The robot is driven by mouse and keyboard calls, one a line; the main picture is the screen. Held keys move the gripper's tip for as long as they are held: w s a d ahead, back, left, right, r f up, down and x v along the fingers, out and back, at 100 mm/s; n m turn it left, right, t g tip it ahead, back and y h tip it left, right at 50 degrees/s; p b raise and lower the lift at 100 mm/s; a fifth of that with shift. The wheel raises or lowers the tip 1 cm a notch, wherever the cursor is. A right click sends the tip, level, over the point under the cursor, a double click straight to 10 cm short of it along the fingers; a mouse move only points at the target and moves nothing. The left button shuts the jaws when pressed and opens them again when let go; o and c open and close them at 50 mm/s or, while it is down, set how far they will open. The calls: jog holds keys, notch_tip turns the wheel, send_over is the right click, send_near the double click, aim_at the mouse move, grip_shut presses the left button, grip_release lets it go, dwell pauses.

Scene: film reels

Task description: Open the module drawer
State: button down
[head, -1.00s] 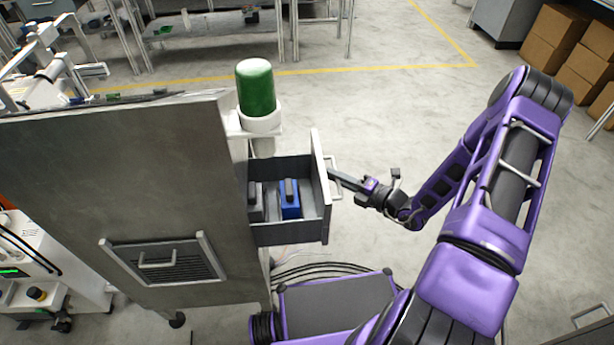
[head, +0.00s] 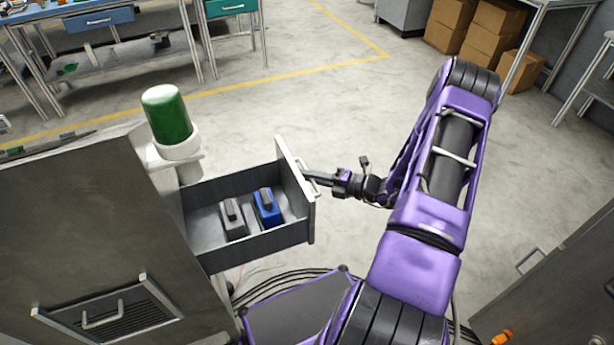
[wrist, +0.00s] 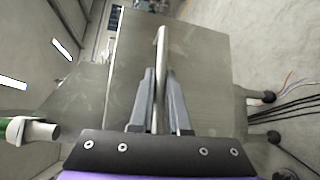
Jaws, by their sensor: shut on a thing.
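The module drawer (head: 272,240) is pulled out of the side of the grey metal cabinet (head: 85,225). A blue module (head: 267,208) and a grey module (head: 232,220) sit inside it, the blue one closer to the drawer front. My gripper (head: 312,178) is at the outer side of the drawer front, at its handle (head: 303,172). In the wrist view, the two fingers of my gripper (wrist: 159,115) are closed around the upright handle bar (wrist: 161,65), with the drawer front (wrist: 200,75) behind it.
A green cylinder (head: 167,115) stands in a white holder (head: 178,150) on the cabinet's side, behind the drawer. A brown-grey cabinet (head: 560,275) with an orange item stands at the lower right. Workbenches and cardboard boxes (head: 490,45) are at the back. The floor (head: 300,100) beyond the drawer is clear.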

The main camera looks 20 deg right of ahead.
jog(key=c, duration=0.9)
grip_release()
jog(key=p+v, duration=0.1)
jog(key=v, duration=1.6)
jog(key=shift+s, duration=0.25)
